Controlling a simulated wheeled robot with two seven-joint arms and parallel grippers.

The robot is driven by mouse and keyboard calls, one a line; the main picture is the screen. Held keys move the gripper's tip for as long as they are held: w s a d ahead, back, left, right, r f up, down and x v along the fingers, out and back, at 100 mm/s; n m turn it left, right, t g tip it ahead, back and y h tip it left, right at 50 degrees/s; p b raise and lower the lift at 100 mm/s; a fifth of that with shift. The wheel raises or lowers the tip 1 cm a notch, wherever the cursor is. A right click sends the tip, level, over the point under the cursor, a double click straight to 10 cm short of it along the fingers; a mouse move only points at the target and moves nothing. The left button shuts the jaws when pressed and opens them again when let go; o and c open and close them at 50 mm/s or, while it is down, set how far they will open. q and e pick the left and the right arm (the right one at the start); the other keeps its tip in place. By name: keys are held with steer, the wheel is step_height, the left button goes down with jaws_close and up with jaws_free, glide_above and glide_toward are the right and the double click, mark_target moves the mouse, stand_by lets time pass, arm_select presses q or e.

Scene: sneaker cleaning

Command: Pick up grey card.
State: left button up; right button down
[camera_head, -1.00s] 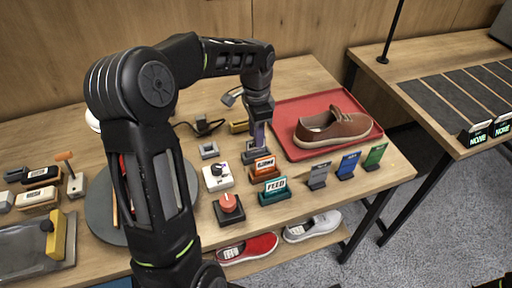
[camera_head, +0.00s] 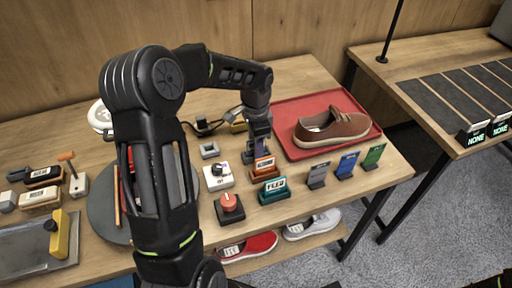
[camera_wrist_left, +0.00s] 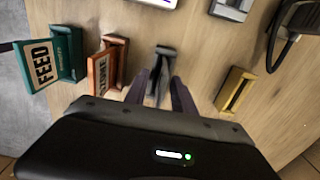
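A grey card (camera_head: 317,176) stands upright in a small holder near the front edge of the table, left of a blue card and a green card. My left gripper (camera_head: 254,148) is to its left and farther back, apart from it, low behind the orange holder. In the left wrist view my left gripper (camera_wrist_left: 163,88) has its two dark fingers spread, with a gap between them. A small dark grey holder (camera_wrist_left: 165,51) lies just beyond the fingertips. I cannot tell whether it holds a card or whether the fingers touch it. My right gripper does not show.
The orange holder (camera_head: 263,168) and teal FEED holder (camera_head: 274,190) stand close in front of the gripper. A yellow holder (camera_wrist_left: 235,90) is on its other side. A red tray (camera_head: 288,123) with a brown shoe (camera_head: 333,130) is to the right. A red-knobbed box (camera_head: 229,206) stands nearer me.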

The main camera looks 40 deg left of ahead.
arm_select(q)
steer(key=shift+c, duration=0.2)
jaws_close()
steer(key=shift+r, duration=0.1)
stand_by(0.4)
step_height(320, 180, up, 10)
steer(key=shift+f+b, duration=0.1)
steer(key=shift+b, duration=0.6)
